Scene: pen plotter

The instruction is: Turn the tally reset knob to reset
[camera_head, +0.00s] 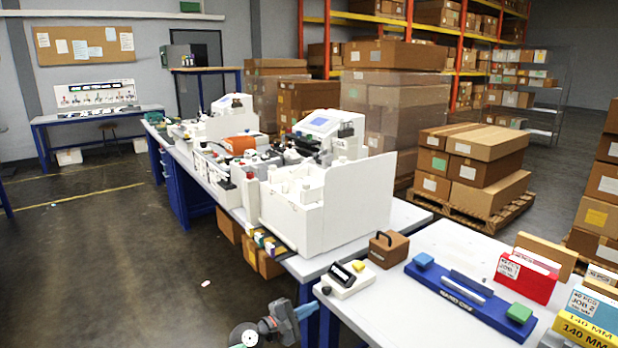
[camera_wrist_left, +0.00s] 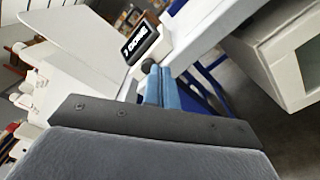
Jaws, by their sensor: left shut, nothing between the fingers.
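A small white tally counter (camera_head: 347,280) with a dark display stands near the left edge of the white table. A yellow part sits on its top, and a small dark knob (camera_head: 326,290) shows at its left side. In the left wrist view the counter's display (camera_wrist_left: 141,44) shows white characters too blurred to read, and the dark knob (camera_wrist_left: 148,65) appears just past my fingertips. My left gripper (camera_head: 300,311) has blue fingers, shut and empty, below and left of the counter by the table edge. I cannot tell whether it touches the knob. My right gripper is out of view.
A brown box with a black handle (camera_head: 388,249) stands just behind the counter. A blue fixture (camera_head: 470,298) with a green block lies to the right, beside a red box (camera_head: 527,276). A tall white panel (camera_head: 360,205) rises behind. Open floor lies to the left.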

